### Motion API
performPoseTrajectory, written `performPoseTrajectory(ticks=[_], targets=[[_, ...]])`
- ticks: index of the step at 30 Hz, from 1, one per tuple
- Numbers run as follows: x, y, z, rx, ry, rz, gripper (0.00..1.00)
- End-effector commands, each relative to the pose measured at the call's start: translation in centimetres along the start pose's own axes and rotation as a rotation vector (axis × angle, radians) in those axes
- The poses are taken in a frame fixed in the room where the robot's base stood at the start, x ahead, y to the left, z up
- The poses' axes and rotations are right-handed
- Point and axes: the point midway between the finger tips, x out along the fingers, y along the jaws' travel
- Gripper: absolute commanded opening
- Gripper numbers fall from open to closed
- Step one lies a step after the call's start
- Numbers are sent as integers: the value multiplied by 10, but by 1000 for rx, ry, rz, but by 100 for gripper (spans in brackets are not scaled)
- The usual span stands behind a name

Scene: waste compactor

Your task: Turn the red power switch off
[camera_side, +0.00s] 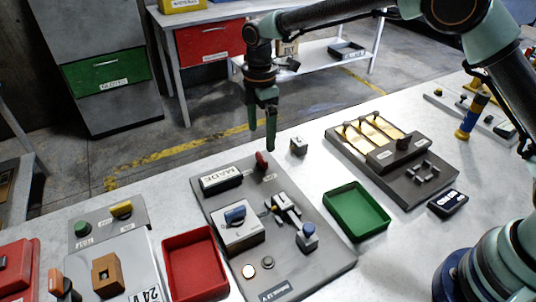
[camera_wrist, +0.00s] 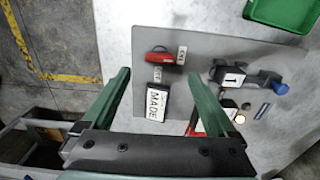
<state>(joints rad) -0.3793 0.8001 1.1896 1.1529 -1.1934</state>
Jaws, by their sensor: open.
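A small red switch (camera_side: 261,160) stands at the far end of the grey panel (camera_side: 335,262), beside a black block labelled MADE (camera_side: 221,179). In the wrist view the red switch (camera_wrist: 160,57) lies just beyond the fingertips, between their lines, with a small white label to its right. My gripper (camera_side: 262,136) is open and empty, pointing down just above the switch in the side view. In the wrist view its two green fingers (camera_wrist: 160,75) are spread wide. I cannot tell from the picture whether a finger touches the switch.
A small grey cube (camera_side: 298,146) sits behind on the table.

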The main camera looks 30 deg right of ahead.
Motion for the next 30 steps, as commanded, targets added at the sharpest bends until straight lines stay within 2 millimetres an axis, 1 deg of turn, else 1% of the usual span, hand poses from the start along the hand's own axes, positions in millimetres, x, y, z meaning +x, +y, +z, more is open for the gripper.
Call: performPoseTrajectory(ticks=[1,6,9,12,17,24,25,26,27,29,30], targets=[[11,-1,0,1,-2,-4,92],[42,-1,0,1,-1,-3,92],[56,0,0,2,-1,-2,92],[66,0,0,2,-1,-1,92],[72,0,0,2,0,1,92],[73,0,0,2,0,1,92],[73,0,0,2,0,1,89],[73,0,0,2,0,1,77],[73,0,0,2,0,1,62],[73,0,0,2,0,1,39],[73,0,0,2,0,1,24]])
